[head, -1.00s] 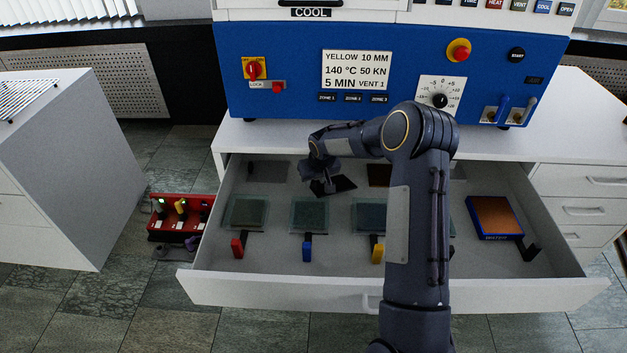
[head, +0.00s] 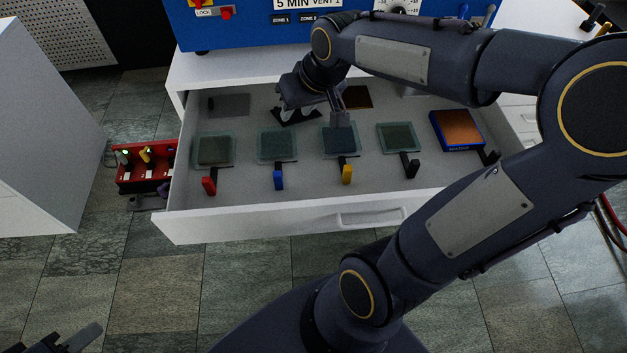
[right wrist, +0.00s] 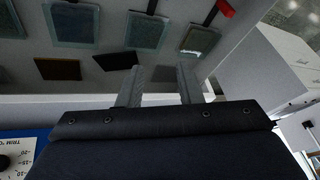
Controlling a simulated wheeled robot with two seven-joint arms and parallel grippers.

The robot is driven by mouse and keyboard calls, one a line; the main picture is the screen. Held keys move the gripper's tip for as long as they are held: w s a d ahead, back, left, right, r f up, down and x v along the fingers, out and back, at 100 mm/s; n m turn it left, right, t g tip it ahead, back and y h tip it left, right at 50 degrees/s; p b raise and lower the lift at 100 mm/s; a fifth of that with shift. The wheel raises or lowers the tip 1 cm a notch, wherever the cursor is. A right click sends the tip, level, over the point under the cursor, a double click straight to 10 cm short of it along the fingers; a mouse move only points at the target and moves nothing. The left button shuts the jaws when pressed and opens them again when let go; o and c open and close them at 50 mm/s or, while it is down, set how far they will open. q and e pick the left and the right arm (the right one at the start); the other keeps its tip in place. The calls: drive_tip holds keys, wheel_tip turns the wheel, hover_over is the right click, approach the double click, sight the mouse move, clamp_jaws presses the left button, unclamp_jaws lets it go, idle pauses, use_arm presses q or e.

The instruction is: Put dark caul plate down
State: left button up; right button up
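The dark caul plate (head: 294,117) lies at the back of the open drawer, partly hidden by my right gripper in the head view. In the right wrist view the dark plate (right wrist: 117,60) lies flat on the drawer floor, beyond the fingertips and apart from them. My right gripper (head: 316,113) is above the drawer. Its two fingers are spread with nothing between them in the right wrist view (right wrist: 159,72). Part of my left gripper (head: 78,340) shows at the bottom left corner of the head view, far from the drawer; its opening is unclear.
A brown plate (head: 357,97) and a grey plate (head: 229,104) lie in the back row. Several glassy plates with coloured handles, one a red-handled plate (head: 214,151), fill the front row. A blue tray (head: 435,118) holds a copper-coloured plate. The blue press (head: 240,30) stands behind.

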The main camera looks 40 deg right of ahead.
drive_tip(key=s+a+f+y, duration=0.1)
drive_tip(key=s+a, duration=0.3)
drive_tip(key=s, duration=0.4)
drive_tip(key=s+a+f+y, duration=0.1)
drive_tip(key=s+a, duration=0.3)
drive_tip(key=s, duration=0.4)
drive_tip(key=shift+t+y, duration=0.3)
wheel_tip(320, 180, up, 10)
drive_tip(key=p, duration=1)
drive_tip(key=shift+o, duration=0.5)
drive_tip(key=shift+w+r, duration=0.1)
